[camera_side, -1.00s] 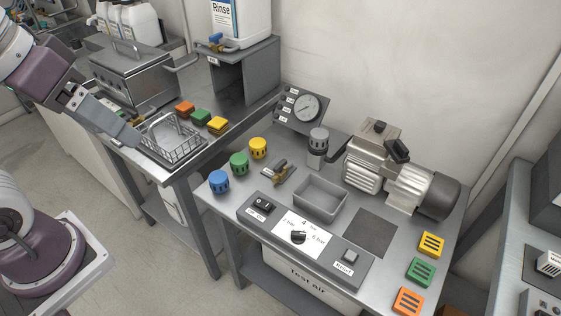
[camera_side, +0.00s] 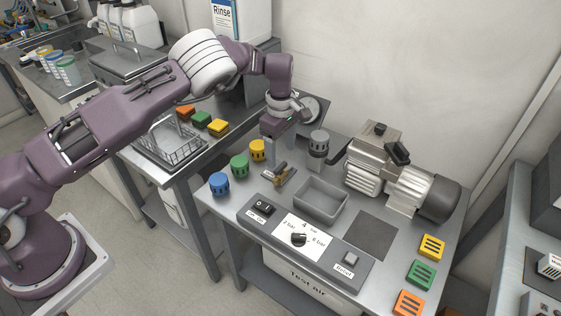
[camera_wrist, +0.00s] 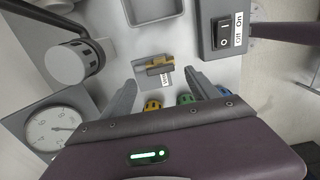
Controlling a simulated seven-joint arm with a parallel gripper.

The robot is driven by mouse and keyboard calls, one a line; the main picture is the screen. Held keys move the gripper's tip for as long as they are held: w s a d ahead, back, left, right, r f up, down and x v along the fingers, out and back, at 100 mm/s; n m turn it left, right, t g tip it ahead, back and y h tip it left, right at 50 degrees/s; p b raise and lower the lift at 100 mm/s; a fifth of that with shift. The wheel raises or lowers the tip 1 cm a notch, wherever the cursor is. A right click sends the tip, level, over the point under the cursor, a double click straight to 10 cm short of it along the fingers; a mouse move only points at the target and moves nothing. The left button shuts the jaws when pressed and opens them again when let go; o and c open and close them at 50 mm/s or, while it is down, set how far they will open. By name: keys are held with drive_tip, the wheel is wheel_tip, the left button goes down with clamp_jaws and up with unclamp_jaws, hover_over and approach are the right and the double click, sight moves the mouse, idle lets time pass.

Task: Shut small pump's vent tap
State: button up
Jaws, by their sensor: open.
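The vent tap (camera_side: 279,174) is a small brass valve with a dark grey lever on a grey plate, between the coloured caps and the grey tray. It also shows in the wrist view (camera_wrist: 159,66), where the lever looks roughly in line with the brass body, beside a partly readable label. My gripper (camera_side: 287,156) points down above and slightly behind the tap in the side view. In the wrist view my gripper (camera_wrist: 160,80) is open, with one finger on each side of the tap, apart from it.
Blue (camera_side: 219,183), green (camera_side: 239,164) and yellow (camera_side: 258,150) caps stand left of the tap. A grey canister (camera_side: 319,142) and a gauge panel (camera_side: 316,105) stand close behind. The open tray (camera_side: 321,203), switch panel (camera_side: 262,206) and motor pump (camera_side: 374,165) lie right and front.

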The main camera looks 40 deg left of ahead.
sight(281, 166)
wheel_tip(281, 166, down, 4)
drive_tip(key=shift+f, duration=0.25)
drive_tip(key=c, duration=1.4)
drive_tip(key=shift+o, duration=0.2)
drive_tip(key=shift+m, duration=0.3)
drive_tip(key=m, duration=0.3)
drive_tip(key=shift+m, duration=0.4)
drive_tip(key=m, duration=0.4)
drive_tip(key=shift+m, duration=0.3)
drive_tip(key=m, duration=0.4)
drive_tip(key=shift+m, duration=2.4)
